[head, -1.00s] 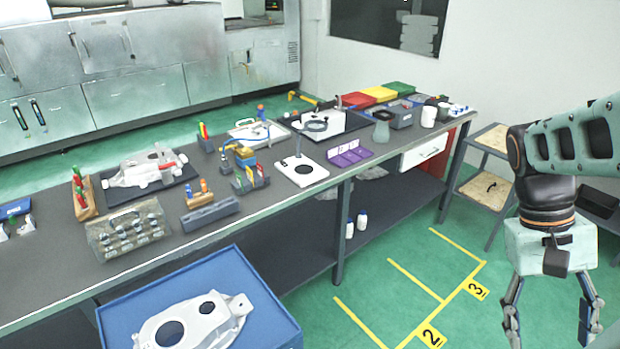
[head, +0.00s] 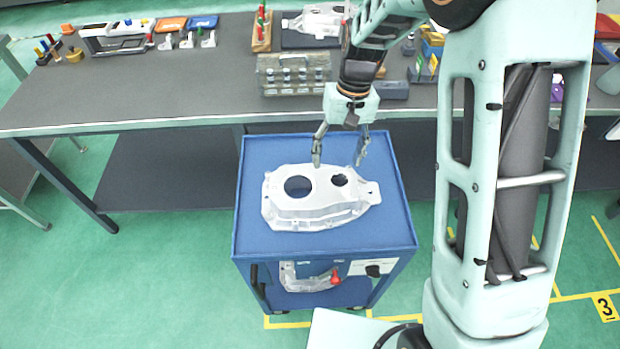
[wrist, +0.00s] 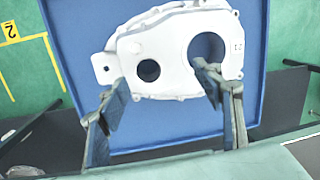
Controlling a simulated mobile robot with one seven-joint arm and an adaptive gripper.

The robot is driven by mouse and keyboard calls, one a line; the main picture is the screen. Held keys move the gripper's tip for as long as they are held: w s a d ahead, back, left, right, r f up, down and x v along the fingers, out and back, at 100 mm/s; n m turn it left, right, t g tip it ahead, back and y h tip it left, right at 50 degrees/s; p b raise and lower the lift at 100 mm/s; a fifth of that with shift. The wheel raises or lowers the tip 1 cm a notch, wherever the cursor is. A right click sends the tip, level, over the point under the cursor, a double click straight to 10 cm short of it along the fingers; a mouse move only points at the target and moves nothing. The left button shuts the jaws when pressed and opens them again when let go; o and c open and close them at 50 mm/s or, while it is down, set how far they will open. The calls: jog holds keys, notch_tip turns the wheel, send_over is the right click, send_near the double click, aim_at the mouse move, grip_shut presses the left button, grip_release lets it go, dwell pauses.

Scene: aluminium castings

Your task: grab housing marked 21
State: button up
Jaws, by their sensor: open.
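The housing (head: 318,209) is a pale aluminium casting with one large and one smaller round hole. It lies on the blue top of a cart (head: 262,241). In the wrist view the housing (wrist: 175,52) shows a marking that looks like 21 beside its large hole. My gripper (head: 339,165) is open and empty above the housing's far edge. In the wrist view my gripper's fingers (wrist: 160,88) stand apart near that edge, one by the large hole and the other off to the left. Whether a finger touches the casting is hard to tell.
A long dark workbench (head: 190,95) runs behind the cart. It holds a clear parts case (head: 293,74), a wooden rack (head: 263,30) and another casting (head: 322,20). A further part (head: 308,277) sits on the cart's lower level. The green floor to the left is open.

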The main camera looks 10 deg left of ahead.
aim_at(322, 182)
jog(key=shift+s+a+f, duration=0.15)
jog(key=shift+a+f, duration=0.95)
jog(key=f, duration=0.3)
jog(key=shift+s+f, duration=0.2)
jog(key=shift+s, duration=0.05)
jog(key=shift+s+a+f+p, duration=0.15)
jog(key=shift+f+p, duration=0.1)
jog(key=shift+f, duration=0.7)
jog(key=shift+w+a+f+p, duration=0.15)
jog(key=shift+f+p, duration=0.1)
jog(key=shift+f, duration=0.75)
jog(key=shift+s+a+f+p, duration=0.15)
jog(key=shift+f+p, duration=0.1)
jog(key=shift+f, duration=0.7)
grip_shut()
jog(key=shift+r, duration=0.15)
